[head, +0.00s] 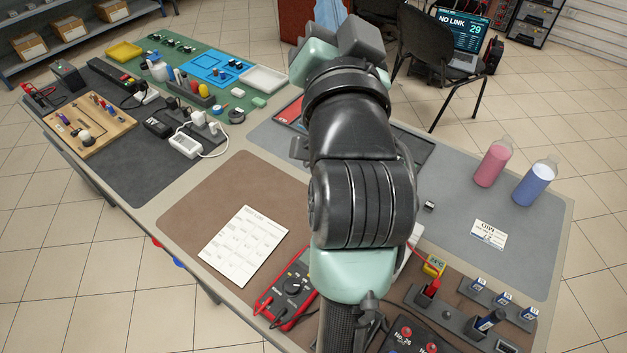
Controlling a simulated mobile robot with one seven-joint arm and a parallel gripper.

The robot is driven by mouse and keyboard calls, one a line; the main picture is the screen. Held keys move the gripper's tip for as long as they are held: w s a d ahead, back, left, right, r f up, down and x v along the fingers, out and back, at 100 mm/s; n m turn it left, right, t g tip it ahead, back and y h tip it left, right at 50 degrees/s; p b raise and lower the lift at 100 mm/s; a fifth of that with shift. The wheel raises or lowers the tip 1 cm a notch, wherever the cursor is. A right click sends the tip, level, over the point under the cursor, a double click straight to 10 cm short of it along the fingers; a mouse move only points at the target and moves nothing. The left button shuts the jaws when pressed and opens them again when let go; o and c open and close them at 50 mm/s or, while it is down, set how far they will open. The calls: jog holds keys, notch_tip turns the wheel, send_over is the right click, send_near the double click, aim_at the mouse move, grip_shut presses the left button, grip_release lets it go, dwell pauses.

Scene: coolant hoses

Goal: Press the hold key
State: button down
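No key with a readable "hold" label shows in the head view. A red and dark multimeter (290,292) with a round dial lies at the front of the table, just left of my arm. Its right part is hidden by my arm, and its small keys are too small to read. My arm rises from the bottom edge through the middle of the picture and bends near the top. My gripper's fingers do not show; the arm hides whatever lies behind it.
A printed sheet (243,246) lies left of the multimeter. A button box (405,338) and a holder rail (447,315) are at front right. Two bottles, pink (492,164) and blue (535,184), stand at right. The brown mat (195,212) has bare room at left.

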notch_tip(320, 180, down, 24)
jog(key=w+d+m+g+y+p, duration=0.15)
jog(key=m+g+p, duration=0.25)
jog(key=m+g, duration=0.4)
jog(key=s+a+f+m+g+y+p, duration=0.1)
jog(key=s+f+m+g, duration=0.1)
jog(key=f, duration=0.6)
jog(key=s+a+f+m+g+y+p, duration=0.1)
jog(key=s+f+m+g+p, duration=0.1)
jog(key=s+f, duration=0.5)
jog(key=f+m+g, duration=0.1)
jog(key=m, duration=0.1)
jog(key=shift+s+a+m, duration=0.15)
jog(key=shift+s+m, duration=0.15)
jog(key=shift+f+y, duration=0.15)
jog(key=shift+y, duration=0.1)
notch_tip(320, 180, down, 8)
jog(key=b, duration=0.8)
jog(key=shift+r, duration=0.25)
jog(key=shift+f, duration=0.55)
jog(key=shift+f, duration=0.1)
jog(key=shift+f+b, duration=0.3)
